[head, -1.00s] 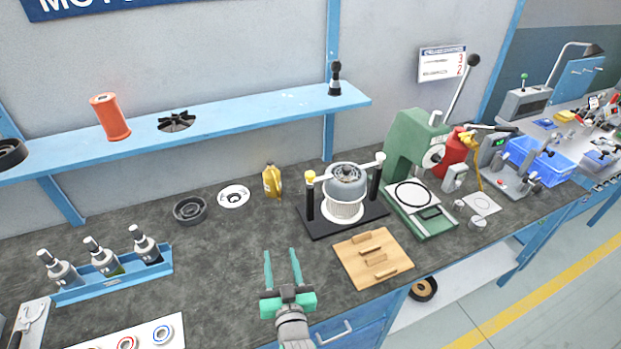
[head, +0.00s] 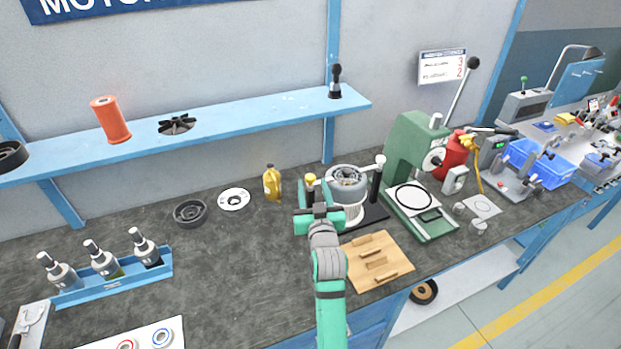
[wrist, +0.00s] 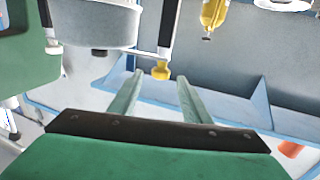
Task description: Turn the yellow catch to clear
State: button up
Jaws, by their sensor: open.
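The yellow catch (head: 310,177) sits on top of the left black post of the blower stand. In the wrist view the yellow catch (wrist: 161,70) lies just beyond my fingertips, nearer the left finger, and is not between them. My gripper (wrist: 158,76) is open and empty. In the head view my gripper (head: 318,190) is at the left post, and my arm hides most of that post. The grey blower housing (head: 347,180) stands between the posts on a white ribbed base. A white knob (head: 380,160) tops the right post.
A wooden board with pegs (head: 376,262) lies in front of the stand. A green press (head: 415,150) stands to the right. A yellow bottle (head: 272,184) stands to the left. The shelf (head: 230,115) runs behind and above.

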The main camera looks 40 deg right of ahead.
aim_at(311, 181)
jog(key=shift+x, duration=2.5)
jog(key=shift+c, duration=0.6)
grip_shut()
